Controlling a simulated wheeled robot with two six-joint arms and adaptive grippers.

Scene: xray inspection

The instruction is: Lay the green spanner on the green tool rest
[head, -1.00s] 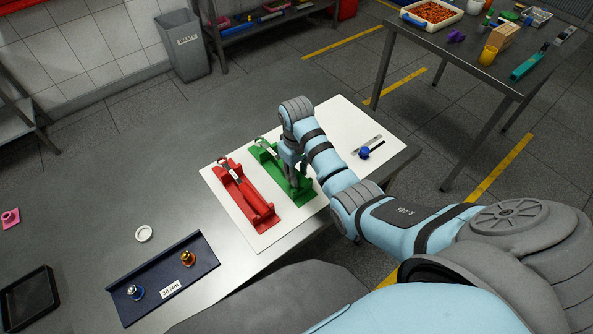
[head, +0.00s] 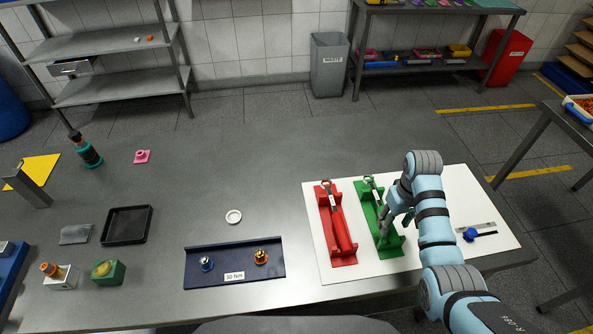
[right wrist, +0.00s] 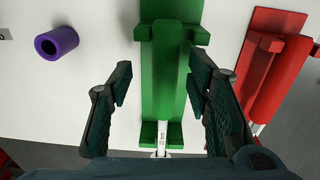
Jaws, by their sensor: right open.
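The green tool rest (head: 390,238) stands on the white mat, right of the red one. The green spanner lies along it; its metal ring end (head: 370,183) shows at the far end in the head view. In the right wrist view its green handle (right wrist: 167,75) runs along the rest, with a metal part marked 22 mm (right wrist: 162,152). My right gripper (head: 392,220) is over the near part of the rest. In the right wrist view its open fingers (right wrist: 162,85) are on either side of the green handle, with gaps. My left gripper is not in view.
A red rest (head: 345,250) with a spanner is close on the left. A navy tray (head: 222,268) stands left of the white mat (head: 315,235).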

